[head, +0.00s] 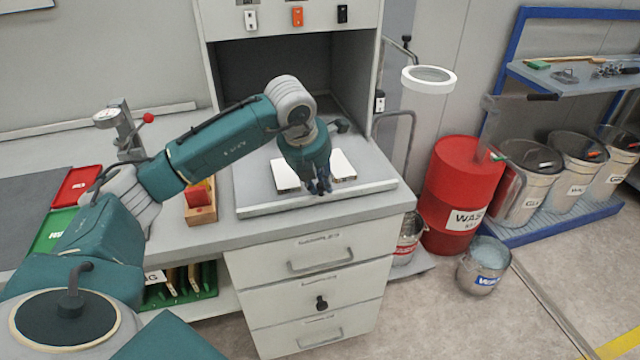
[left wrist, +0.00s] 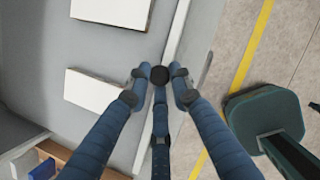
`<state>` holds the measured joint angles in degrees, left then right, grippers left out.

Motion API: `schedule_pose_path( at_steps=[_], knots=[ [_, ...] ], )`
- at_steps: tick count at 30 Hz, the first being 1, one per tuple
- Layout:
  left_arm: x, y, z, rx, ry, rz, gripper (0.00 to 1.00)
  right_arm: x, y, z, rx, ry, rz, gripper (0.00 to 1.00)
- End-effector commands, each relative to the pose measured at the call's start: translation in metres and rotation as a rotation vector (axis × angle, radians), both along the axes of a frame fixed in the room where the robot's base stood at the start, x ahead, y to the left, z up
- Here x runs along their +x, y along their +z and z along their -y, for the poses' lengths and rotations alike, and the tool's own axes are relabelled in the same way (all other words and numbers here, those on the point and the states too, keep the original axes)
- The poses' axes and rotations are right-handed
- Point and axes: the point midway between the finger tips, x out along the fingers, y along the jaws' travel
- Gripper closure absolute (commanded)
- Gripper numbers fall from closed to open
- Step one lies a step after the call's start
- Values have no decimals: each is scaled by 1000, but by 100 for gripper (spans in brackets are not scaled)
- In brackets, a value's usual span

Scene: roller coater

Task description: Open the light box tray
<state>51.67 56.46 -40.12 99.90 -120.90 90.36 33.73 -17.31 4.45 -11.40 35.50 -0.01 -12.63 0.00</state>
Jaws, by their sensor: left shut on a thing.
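The light box tray (head: 255,200) is a flat grey panel with a pale raised front lip, at the bottom of the dark box opening. Two white rectangular plates lie on it, a left one (head: 284,176) and a right one (head: 343,166). My left gripper (head: 318,187) reaches down at the tray's front lip, between the plates. In the left wrist view my left gripper's fingers (left wrist: 160,82) close together at the pale lip (left wrist: 178,38), around a small dark round part. The fingers hide most of the contact. My right gripper is in neither view.
Below the counter is a cabinet with several drawers (head: 320,265). A wooden block holder (head: 201,213) with red pieces stands left of the tray. A lamp with a white ring (head: 428,80) and a red drum (head: 460,185) stand to the right. Floor is open in front.

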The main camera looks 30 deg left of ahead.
Motion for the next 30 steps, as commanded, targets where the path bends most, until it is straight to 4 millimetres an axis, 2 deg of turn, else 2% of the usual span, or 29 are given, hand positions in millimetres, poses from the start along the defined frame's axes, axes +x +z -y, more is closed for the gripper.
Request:
schedule_pose_path(
  at_steps=[10,11,13,23,26,30],
  knots=[
    [2,2,0,-2,1,7,100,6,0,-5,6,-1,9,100],
    [2,2,0,-2,1,7,73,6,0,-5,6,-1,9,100],
    [2,2,0,-2,1,7,60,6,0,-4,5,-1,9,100],
    [0,3,0,-1,1,4,60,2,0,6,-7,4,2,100],
    [-3,13,0,-1,1,7,60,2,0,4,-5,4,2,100],
    [-12,37,1,0,1,9,60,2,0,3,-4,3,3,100]
  ],
)
